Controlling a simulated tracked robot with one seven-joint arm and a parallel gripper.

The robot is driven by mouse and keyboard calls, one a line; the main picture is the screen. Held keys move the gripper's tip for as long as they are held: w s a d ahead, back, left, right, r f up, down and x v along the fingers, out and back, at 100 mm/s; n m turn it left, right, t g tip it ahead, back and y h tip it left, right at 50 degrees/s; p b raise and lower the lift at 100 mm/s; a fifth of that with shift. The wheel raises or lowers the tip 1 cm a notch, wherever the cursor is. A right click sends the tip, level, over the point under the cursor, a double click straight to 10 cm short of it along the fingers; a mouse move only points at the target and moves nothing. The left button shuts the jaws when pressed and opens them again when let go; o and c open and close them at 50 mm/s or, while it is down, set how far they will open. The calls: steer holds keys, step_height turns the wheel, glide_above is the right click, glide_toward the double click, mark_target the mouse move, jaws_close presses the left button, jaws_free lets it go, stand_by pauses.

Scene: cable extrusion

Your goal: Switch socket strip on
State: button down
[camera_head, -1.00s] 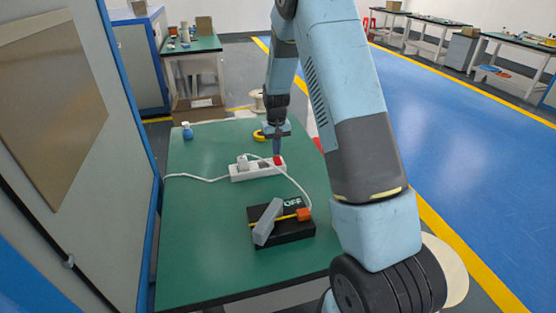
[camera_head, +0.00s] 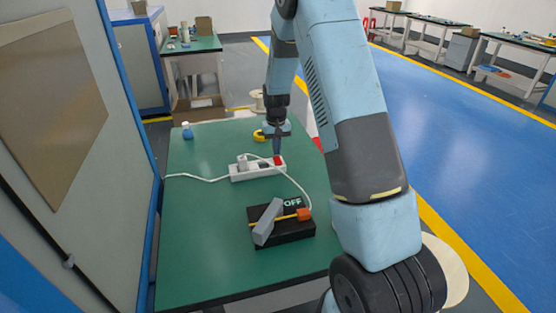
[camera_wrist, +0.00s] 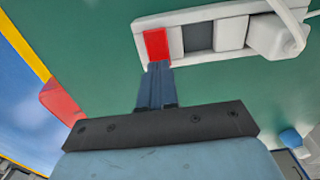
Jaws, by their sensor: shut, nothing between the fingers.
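The white socket strip (camera_head: 257,170) lies on the green table, with a red switch (camera_head: 278,160) at its right end. A plug (camera_head: 242,162) with a white cable sits in the strip. In the wrist view the strip (camera_wrist: 230,32) spans the top, and the red switch (camera_wrist: 156,44) is just beyond my fingertips. My gripper (camera_head: 277,152) points down at the switch end of the strip. In the wrist view my gripper (camera_wrist: 158,68) is shut and empty, its tips at the switch's near edge. I cannot tell whether they touch it.
A black box (camera_head: 283,230) marked OFF, with a grey block and an orange part, stands on the green table (camera_head: 200,255) nearer me. A blue bottle (camera_head: 187,130) and a yellow roll (camera_head: 259,136) are at the back. The table's left front is clear.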

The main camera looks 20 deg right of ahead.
mark_target(276, 157)
steer(key=shift+f, duration=0.9)
stand_by(0.7)
steer(key=shift+r, duration=3.55)
